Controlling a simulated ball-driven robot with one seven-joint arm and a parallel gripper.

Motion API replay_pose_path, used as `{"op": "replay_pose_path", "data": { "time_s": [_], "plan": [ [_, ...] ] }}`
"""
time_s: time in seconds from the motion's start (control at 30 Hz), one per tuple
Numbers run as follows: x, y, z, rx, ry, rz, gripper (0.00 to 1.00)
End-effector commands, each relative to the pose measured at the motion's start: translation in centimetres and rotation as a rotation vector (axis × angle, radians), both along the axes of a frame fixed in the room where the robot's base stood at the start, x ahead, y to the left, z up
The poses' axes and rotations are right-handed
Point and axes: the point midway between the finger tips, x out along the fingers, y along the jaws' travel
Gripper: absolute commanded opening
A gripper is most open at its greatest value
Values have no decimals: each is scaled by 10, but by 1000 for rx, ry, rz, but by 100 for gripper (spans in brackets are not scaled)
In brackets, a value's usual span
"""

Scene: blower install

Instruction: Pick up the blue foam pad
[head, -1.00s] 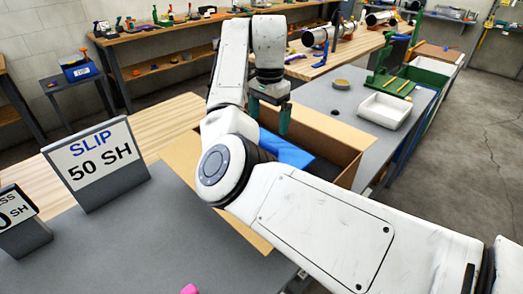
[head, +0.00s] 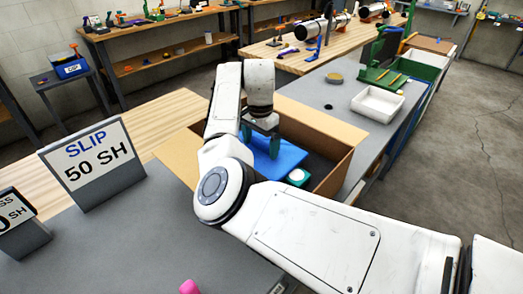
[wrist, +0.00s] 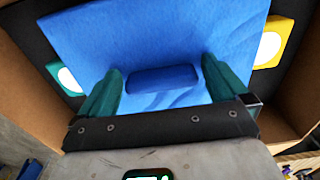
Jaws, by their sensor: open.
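The blue foam pad (head: 290,157) lies inside an open cardboard box (head: 335,129). In the wrist view the pad (wrist: 150,35) fills most of the box, with a raised blue grip block (wrist: 162,79) on its top. My gripper (head: 260,140) is over the pad, pointing down into the box. In the wrist view its two teal fingers (wrist: 162,72) are open, one on each side of the raised block, with gaps showing. Whether the fingertips touch the pad cannot be told. My arm hides the box's near left part in the head view.
A green piece with a white disc (wrist: 66,77) and a yellow one (wrist: 275,42) sit beside the pad in the box. The box walls stand close around. A "SLIP 50 SH" sign (head: 95,160) and a white tray (head: 378,103) stand outside.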

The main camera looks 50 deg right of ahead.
Motion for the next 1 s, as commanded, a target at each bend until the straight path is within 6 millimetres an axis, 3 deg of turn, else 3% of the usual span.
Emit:
{"op": "replay_pose_path", "data": {
  "time_s": [0.07, 0.5, 0.8, 1.0],
  "plan": [
    [0, 0, 0, 0, 0, 0, 99],
    [0, 0, 1, 0, 0, 0, 59],
    [0, 0, 3, 0, 0, 0, 59],
    [1, -1, 19, -1, -3, -1, 59]
  ]
}}
